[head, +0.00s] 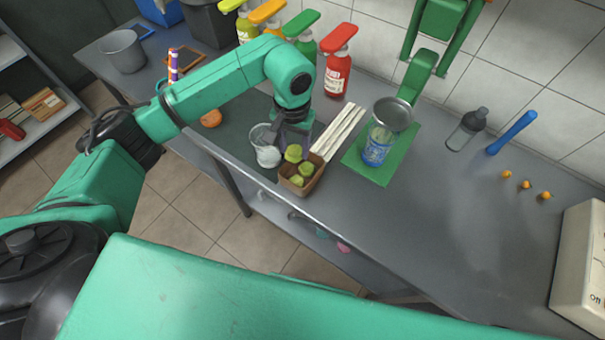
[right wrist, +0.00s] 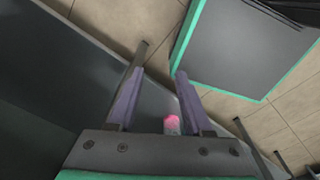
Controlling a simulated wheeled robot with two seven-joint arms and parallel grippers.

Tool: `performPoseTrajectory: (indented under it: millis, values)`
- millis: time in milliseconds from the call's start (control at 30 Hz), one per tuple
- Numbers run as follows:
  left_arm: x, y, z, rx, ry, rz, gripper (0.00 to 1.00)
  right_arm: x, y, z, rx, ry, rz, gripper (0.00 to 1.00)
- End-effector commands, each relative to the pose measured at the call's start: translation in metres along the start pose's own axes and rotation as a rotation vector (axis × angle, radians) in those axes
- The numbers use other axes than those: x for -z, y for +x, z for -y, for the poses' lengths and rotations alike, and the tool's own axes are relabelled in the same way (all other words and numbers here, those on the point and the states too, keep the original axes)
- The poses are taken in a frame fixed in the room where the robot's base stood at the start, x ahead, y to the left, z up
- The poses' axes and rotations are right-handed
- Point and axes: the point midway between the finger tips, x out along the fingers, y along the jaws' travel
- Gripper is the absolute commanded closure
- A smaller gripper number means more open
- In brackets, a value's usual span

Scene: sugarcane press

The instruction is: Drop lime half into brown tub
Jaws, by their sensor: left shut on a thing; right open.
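The brown tub (head: 313,184) stands near the front edge of the counter with several yellow-green lime halves (head: 297,181) in it. My left gripper (head: 291,143) points down at the tub's back edge. It is shut on a lime half (head: 293,154), which shows just below its fingers, over the back of the tub. Whether this lime half touches those in the tub cannot be told. My right gripper (right wrist: 153,92) is open and empty in the right wrist view, away from the tub.
A whitish cup (head: 266,156) stands just left of the tub, close to my left gripper. Pale sticks (head: 338,132) lie behind the tub. A blue-labelled glass (head: 377,148) with a strainer stands on a green mat (head: 364,169). Sauce bottles (head: 337,72) line the back.

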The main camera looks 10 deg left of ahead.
Motion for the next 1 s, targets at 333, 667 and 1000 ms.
performPoseTrajectory:
  millis: [333, 667, 1000]
  values:
    - [0.000, 0.003, 0.000, 0.000, 0.001, -0.001, 0.19, 0.030, 0.000, -0.004, -0.006, 0.000, -0.049, 0.50]
    - [0.000, 0.002, 0.000, 0.000, 0.001, -0.001, 0.10, 0.019, 0.001, -0.003, -0.004, 0.000, -0.032, 0.50]
    - [0.002, -0.059, 0.000, 0.000, 0.002, -0.009, 0.10, 0.018, 0.022, -0.001, -0.002, 0.001, -0.031, 0.50]
